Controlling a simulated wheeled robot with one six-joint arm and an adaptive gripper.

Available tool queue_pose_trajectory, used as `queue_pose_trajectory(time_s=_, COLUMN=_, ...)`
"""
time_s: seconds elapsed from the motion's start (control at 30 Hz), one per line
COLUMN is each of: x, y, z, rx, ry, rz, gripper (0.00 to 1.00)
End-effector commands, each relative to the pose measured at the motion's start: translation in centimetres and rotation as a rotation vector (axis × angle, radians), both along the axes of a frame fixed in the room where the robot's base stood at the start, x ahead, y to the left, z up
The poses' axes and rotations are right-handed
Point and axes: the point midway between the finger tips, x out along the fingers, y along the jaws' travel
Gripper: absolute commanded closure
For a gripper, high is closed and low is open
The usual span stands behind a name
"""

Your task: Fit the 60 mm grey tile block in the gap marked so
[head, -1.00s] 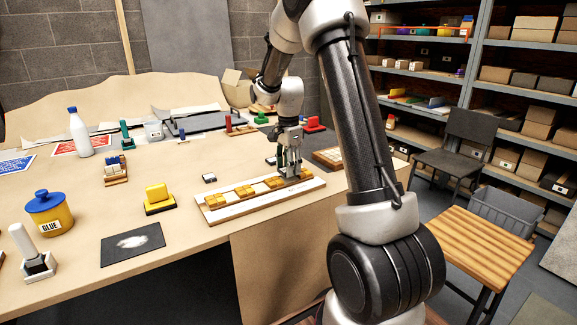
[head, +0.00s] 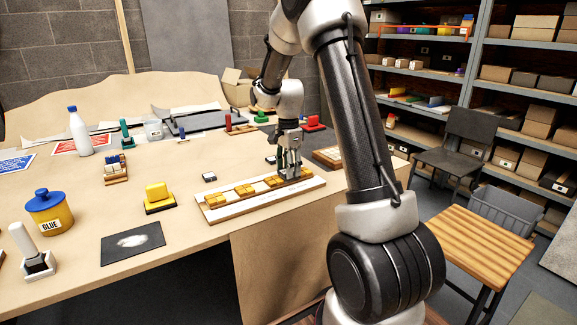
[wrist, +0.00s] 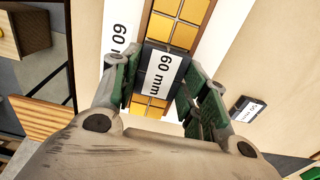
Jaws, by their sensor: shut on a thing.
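The grey tile block (wrist: 152,52) with a white "60 mm" label is held between the green-padded fingers of my gripper (wrist: 158,76) in the wrist view. Yellow tiles (wrist: 172,32) lie beyond the block and more show on its near side, so it is in line with the tile row. A "60 mm" mark (wrist: 118,35) is on the white panel edge beside it. In the head view my gripper (head: 289,174) is over the right part of the long mosaic panel (head: 262,206) and hides the block. I cannot tell whether the block is fully seated.
A small labelled dark block (wrist: 247,108) lies on the table beside the panel. A yellow block on a dark base (head: 159,198), a glue pot (head: 50,215) and a dark mat (head: 132,243) stand to the left. A tiled wooden piece (head: 328,157) is close to the right.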

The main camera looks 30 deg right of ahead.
Motion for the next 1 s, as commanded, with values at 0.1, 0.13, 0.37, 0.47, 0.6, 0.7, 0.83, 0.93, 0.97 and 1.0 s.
queue_pose_trajectory(time_s=0.1, x=0.0, y=0.0, z=-0.3, rx=0.0, ry=0.0, rz=0.0, gripper=0.82)
queue_pose_trajectory(time_s=0.13, x=0.0, y=0.0, z=-0.4, rx=0.0, ry=0.0, rz=0.0, gripper=0.82)
queue_pose_trajectory(time_s=0.37, x=0.0, y=0.0, z=-1.0, rx=0.0, ry=0.001, rz=0.0, gripper=0.82)
queue_pose_trajectory(time_s=0.47, x=0.0, y=0.0, z=-1.2, rx=0.0, ry=0.001, rz=0.0, gripper=0.82)
queue_pose_trajectory(time_s=0.6, x=0.0, y=0.0, z=-1.2, rx=0.0, ry=0.0, rz=0.0, gripper=0.31)
queue_pose_trajectory(time_s=0.7, x=0.0, y=0.0, z=-1.2, rx=0.0, ry=0.0, rz=0.0, gripper=0.31)
queue_pose_trajectory(time_s=0.83, x=0.0, y=0.0, z=-1.2, rx=0.0, ry=0.0, rz=0.0, gripper=0.31)
queue_pose_trajectory(time_s=0.93, x=0.0, y=0.0, z=-1.1, rx=0.0, ry=0.0, rz=0.0, gripper=0.31)
queue_pose_trajectory(time_s=0.97, x=0.0, y=0.0, z=-0.9, rx=0.0, ry=0.0, rz=0.0, gripper=0.31)
queue_pose_trajectory(time_s=1.0, x=0.0, y=0.0, z=-0.7, rx=0.0, ry=-0.001, rz=0.0, gripper=0.31)
